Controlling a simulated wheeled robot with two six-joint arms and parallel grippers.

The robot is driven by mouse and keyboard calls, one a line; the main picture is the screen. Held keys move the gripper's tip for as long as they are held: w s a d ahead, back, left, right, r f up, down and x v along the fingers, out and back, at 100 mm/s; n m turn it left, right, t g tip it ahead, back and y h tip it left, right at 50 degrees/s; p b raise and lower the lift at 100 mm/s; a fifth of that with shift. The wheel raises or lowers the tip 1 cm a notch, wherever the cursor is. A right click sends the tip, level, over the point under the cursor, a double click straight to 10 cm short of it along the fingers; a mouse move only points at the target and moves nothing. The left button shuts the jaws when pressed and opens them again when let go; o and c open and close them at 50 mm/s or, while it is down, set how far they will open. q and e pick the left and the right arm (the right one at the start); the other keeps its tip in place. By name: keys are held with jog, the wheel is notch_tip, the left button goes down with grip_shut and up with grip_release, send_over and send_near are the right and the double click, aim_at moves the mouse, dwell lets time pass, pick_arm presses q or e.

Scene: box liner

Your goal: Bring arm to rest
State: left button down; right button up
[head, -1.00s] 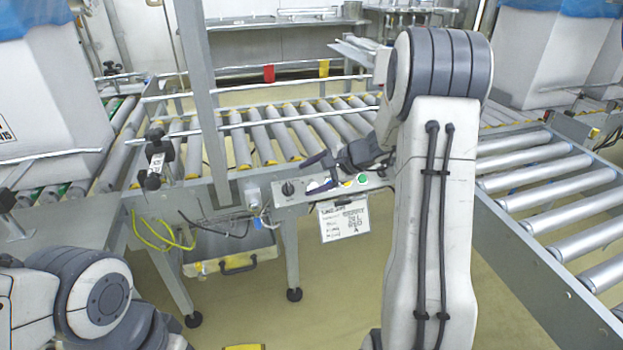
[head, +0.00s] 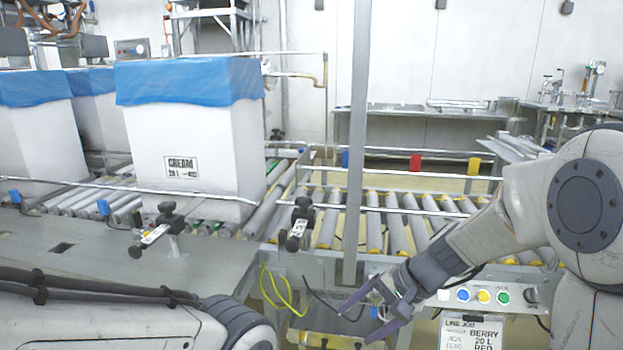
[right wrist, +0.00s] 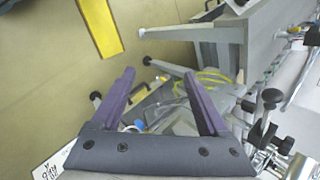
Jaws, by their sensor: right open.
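My right gripper (head: 360,322) is open and empty, its purple fingers pointing down and to the left in the head view. It is in front of the conveyor frame, left of the button panel (head: 485,296) and apart from it. In the right wrist view the two purple fingers (right wrist: 160,76) stand wide apart with nothing between them. My left arm crosses the lower left of the head view; its gripper is out of the picture.
A white box with a blue liner (head: 195,145) labelled CREAM stands on the rollers at left. A metal post (head: 355,150) rises before the roller conveyor (head: 400,225). A job sign (head: 470,334) hangs below the panel. Yellow cables (head: 283,290) hang beside the gripper.

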jog(key=s+a+n+g+h, duration=0.1)
jog(key=s+a+n+h, duration=0.2)
jog(key=s+n, duration=0.65)
jog(key=s+a+n+g+h, duration=0.1)
jog(key=s+a+n+h, duration=0.15)
jog(key=s+n, duration=0.7)
jog(key=s+r+m+p, duration=0.3)
jog(key=r+m+p, duration=0.1)
jog(key=r+p, duration=2.7)
jog(key=shift+s+d+r+p, duration=0.2)
jog(key=shift+r+p, duration=0.15)
jog(key=shift+p, duration=0.15)
